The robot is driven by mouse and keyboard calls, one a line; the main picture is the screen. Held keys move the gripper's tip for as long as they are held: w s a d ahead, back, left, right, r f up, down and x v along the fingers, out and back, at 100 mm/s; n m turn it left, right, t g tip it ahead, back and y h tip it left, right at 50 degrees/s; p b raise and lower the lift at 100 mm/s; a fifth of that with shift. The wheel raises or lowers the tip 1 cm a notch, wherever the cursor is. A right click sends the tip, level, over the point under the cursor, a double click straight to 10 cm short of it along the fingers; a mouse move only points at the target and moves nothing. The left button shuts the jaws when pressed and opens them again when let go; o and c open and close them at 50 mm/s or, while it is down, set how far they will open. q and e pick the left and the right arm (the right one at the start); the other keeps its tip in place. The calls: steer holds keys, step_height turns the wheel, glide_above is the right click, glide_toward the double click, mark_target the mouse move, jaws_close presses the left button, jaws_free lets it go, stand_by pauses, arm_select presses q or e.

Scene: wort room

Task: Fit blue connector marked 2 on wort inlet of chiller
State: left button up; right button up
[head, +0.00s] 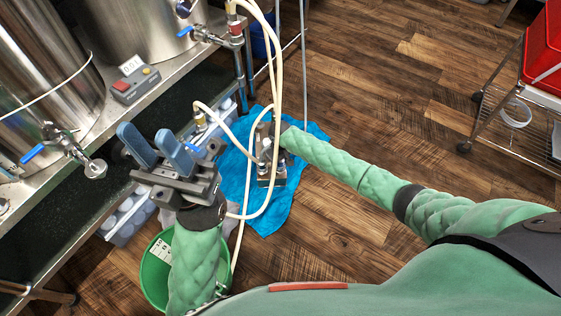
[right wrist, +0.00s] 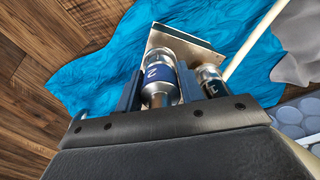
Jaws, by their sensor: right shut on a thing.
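In the right wrist view, the blue-banded metal connector marked 2 (right wrist: 158,80) is between the fingers of my right gripper (right wrist: 160,88), which is shut on it. A metal plate (right wrist: 180,42), apparently part of the chiller, lies just beyond the connector. I cannot tell whether the connector is seated on an inlet. A second metal fitting with a dark band (right wrist: 210,77) stands to its right. In the head view, my right arm reaches the chiller area (head: 266,172), where details are small and partly hidden. My left gripper (head: 146,133) is open and empty, left of the chiller.
A blue cloth (head: 238,178) lies under the chiller on the wooden floor. Pale hoses (head: 277,70) run down to it. A green bucket (head: 155,270) and grey crate (head: 128,218) are at lower left. Steel kettles (head: 40,75) stand on the bench. A wire cart (head: 495,118) is far right.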

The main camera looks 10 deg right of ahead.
steer(key=shift+f, duration=0.25)
steer(key=o, duration=1.1)
steer(key=shift+o, duration=0.2)
steer(key=shift+r+p, duration=1.25)
steer(key=shift+r, duration=2.65)
